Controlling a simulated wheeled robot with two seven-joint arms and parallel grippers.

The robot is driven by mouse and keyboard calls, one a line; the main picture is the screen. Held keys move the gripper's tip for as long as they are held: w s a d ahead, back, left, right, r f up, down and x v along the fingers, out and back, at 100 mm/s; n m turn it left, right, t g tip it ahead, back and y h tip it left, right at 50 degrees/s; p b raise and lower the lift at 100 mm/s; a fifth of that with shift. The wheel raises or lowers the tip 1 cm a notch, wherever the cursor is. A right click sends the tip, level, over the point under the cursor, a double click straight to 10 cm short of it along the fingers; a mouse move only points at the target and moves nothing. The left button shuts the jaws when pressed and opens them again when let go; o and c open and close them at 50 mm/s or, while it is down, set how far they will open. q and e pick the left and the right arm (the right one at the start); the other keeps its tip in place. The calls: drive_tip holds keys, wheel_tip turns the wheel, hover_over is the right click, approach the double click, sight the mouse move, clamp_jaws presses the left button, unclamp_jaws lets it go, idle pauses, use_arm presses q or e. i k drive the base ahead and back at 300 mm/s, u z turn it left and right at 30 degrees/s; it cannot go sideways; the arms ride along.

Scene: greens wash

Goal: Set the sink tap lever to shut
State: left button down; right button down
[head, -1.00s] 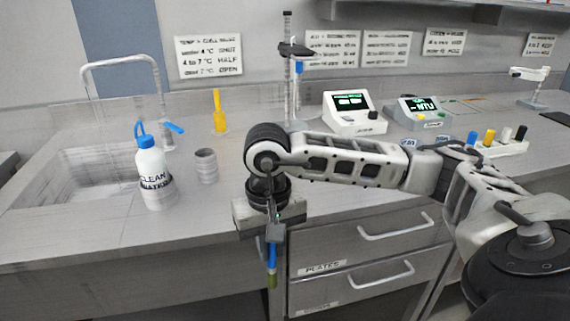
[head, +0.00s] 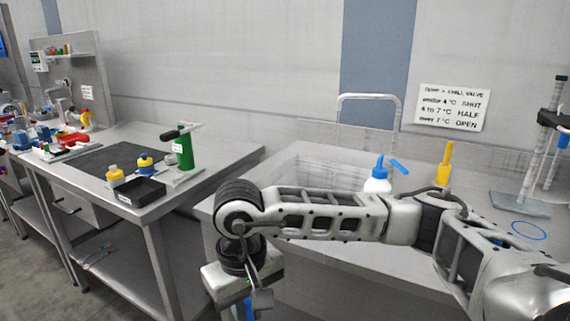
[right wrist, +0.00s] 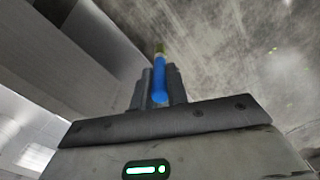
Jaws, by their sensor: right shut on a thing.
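The sink tap (head: 370,97) is a tall grey arch behind the sink in the head view. Its blue lever (head: 399,166) points up and left, just right of the bottle's cap. My arm hides the lower part of the tap area. My right gripper (head: 247,305) is low in front of the counter, well left of and nearer than the lever. In the right wrist view, it (right wrist: 158,88) is shut on a blue stick with a greenish tip (right wrist: 160,78). My left gripper is out of view.
A water bottle (head: 378,185) with a blue cap stands by the tap, partly hidden by my arm. A yellow upright handle (head: 445,164) is to the right, under a valve sign (head: 451,107). A bench (head: 215,150) with a green dispenser (head: 184,150) stands left.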

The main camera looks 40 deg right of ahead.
sight(391, 159)
drive_tip(key=u, duration=0.95)
drive_tip(key=i, duration=1.15)
drive_tip(key=z, duration=2.6)
